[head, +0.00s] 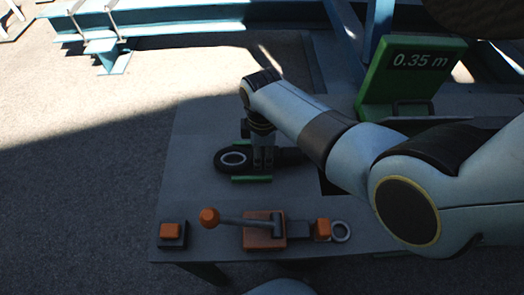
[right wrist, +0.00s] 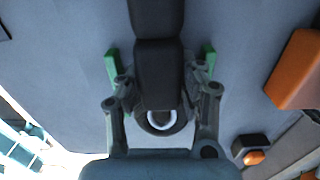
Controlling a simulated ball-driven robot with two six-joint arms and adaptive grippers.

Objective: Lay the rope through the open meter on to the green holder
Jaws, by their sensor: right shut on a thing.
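My right gripper (head: 263,165) is shut on the black rope (head: 288,156) near its end, low over the table. The rope ends in an eye with a pale ring (head: 233,158), left of the gripper. The rope and the pale ring (right wrist: 161,122) also show in the right wrist view. The green holder (head: 252,179) is right under the gripper; its two green sides (right wrist: 112,70) flank the rope in the right wrist view. I cannot tell whether the rope touches it. The meter's green panel (head: 412,70) stands raised, reading 0.35 m; my arm hides part of the meter. My left gripper is out of view.
A lever with an orange knob (head: 209,217) and orange base (head: 264,236) lies along the table's front, with a metal ring (head: 341,232) at its right. An orange button (head: 171,231) is at the front left corner. The table's left part (head: 195,130) is clear.

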